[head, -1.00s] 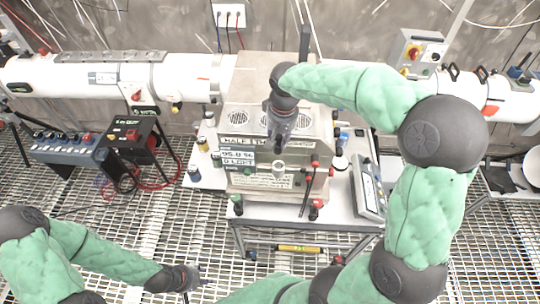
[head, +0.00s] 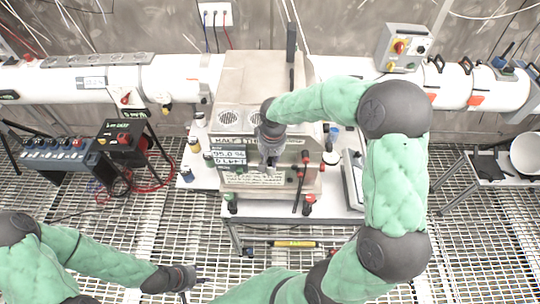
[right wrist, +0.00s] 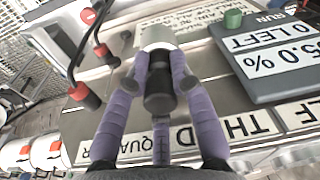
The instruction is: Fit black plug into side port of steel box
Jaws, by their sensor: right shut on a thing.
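The steel box (head: 262,72) stands on a white-topped cart in the middle of the head view, with labels and round vents on its front. My right gripper (head: 269,158) is in front of the box's labelled face. In the right wrist view its purple fingers (right wrist: 157,82) are closed around the black plug (right wrist: 160,98). A pale cylindrical piece (right wrist: 156,37) lies right at the plug's far end; I cannot tell whether the plug sits in it. My left gripper (head: 192,282) is low at the left, empty, with its fingers apart, far from the box.
Red-capped connectors with black cables (right wrist: 84,95) are beside the plug on the box face. A grey panel with a white label (right wrist: 275,55) is on the other side. Small bottles (head: 194,145) stand on the cart's left. A white pipe (head: 65,80) runs behind.

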